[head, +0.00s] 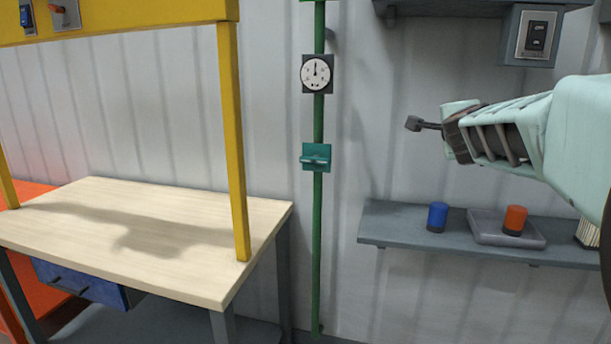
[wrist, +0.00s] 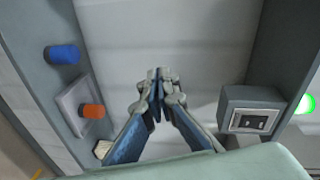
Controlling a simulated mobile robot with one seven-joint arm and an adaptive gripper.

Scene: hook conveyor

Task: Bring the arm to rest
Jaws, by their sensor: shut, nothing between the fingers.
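My arm reaches in from the right edge in the head view. My gripper (head: 413,124) points left, in mid-air in front of the corrugated wall. In the wrist view my gripper (wrist: 158,92) shows its two fingers together at the tips, with nothing between them. It touches nothing that I can see. It is above the grey shelf (head: 390,228) and below the grey box with a dark switch (head: 537,36).
A blue cylinder (head: 437,217) and an orange cylinder (head: 515,219) on a grey tray (head: 482,228) stand on the shelf. A green pole (head: 318,240) carries a gauge (head: 316,73) and teal bracket (head: 316,157). A wooden-topped table (head: 120,235) with yellow posts (head: 233,140) stands left.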

